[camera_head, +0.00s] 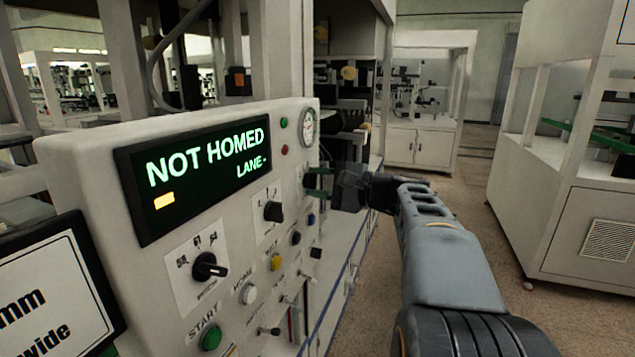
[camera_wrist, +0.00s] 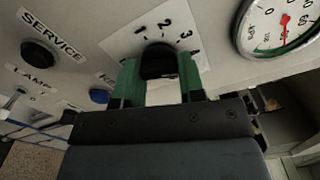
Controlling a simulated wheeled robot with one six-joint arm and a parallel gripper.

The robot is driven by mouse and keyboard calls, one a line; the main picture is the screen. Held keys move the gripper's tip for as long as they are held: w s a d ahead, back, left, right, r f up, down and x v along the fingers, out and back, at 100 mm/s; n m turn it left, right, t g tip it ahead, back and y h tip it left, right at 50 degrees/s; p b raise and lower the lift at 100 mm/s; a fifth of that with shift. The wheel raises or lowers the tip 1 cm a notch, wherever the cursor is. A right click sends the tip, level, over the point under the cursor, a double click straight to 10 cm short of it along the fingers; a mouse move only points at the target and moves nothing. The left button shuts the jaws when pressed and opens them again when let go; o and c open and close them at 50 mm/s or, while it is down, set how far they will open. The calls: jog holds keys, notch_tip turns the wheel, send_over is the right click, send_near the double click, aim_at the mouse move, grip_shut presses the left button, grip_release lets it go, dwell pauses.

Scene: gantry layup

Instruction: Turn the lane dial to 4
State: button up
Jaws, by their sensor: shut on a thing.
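The lane dial (camera_wrist: 158,60) is a black knob on a white plate marked 1, 2, 3 and a partly hidden mark at the right. My gripper (camera_wrist: 157,82) has its two green fingers on either side of the knob and is shut on it. Which number the knob points at cannot be told. In the head view my gripper (camera_head: 319,183) reaches the panel's right side and hides the dial. The panel display (camera_head: 199,165) reads "NOT HOMED" and "LANE-".
The panel also bears a gauge (camera_wrist: 279,25) beside the dial, a black mode knob (camera_head: 209,267), another black knob (camera_head: 273,211), a green start button (camera_head: 210,338) and several small buttons and switches. A white cabinet (camera_head: 575,210) stands at right, with open floor before it.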

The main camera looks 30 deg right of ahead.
jog(key=o, duration=0.9)
jog(key=shift+o, duration=0.2)
jog(key=b+v, duration=0.1)
jog(key=v, duration=1.3)
jog(key=shift+a, duration=0.1)
